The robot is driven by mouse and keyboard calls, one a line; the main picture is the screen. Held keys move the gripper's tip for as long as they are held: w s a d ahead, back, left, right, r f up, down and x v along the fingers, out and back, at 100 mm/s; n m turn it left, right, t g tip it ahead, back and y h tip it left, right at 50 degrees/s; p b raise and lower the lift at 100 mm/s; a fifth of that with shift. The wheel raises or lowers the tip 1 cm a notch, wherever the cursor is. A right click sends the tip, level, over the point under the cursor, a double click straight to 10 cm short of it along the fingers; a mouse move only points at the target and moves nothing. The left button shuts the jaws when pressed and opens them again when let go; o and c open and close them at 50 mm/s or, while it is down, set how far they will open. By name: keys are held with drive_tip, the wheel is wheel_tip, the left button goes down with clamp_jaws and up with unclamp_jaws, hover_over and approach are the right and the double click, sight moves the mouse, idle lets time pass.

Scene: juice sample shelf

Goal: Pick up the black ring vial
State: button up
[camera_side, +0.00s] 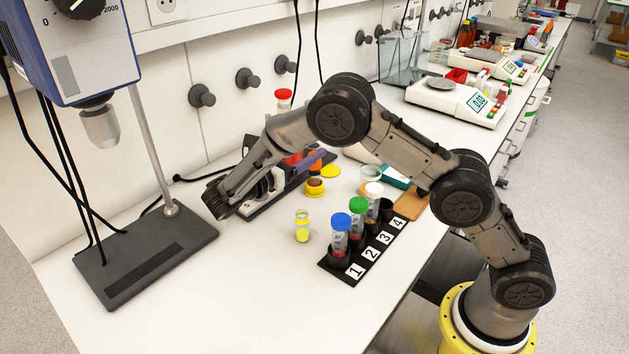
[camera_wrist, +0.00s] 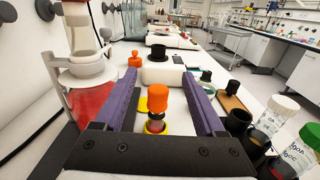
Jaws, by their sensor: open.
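My gripper (camera_wrist: 158,74) is open, with its purple fingers spread apart; it also shows in the side view (camera_side: 312,160). An orange-capped vial (camera_wrist: 157,98) stands upright on a yellow base and shows between the fingers in the wrist view, not touching them. In the side view this vial (camera_side: 315,183) is just below the fingers. A vial with yellow contents (camera_side: 302,228) stands alone left of the black rack (camera_side: 328,264). The rack holds blue-capped (camera_side: 340,222), green-capped (camera_side: 357,207) and white-capped (camera_side: 373,190) vials; the position marked 4 looks empty.
A flask of red liquid (camera_wrist: 98,100) stands close to the left finger. A yellow lid (camera_side: 330,171) lies behind the orange-capped vial. A grey stirrer stand (camera_side: 150,262) is at left. The front of the white bench (camera_side: 250,295) is clear.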

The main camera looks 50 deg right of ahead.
sight(311, 179)
drive_tip(key=f, duration=0.8)
drive_tip(key=shift+a+f, duration=0.15)
drive_tip(key=shift+a, duration=0.25)
drive_tip(key=shift+d+f, duration=0.35)
drive_tip(key=shift+d, duration=3.45)
clamp_jaws()
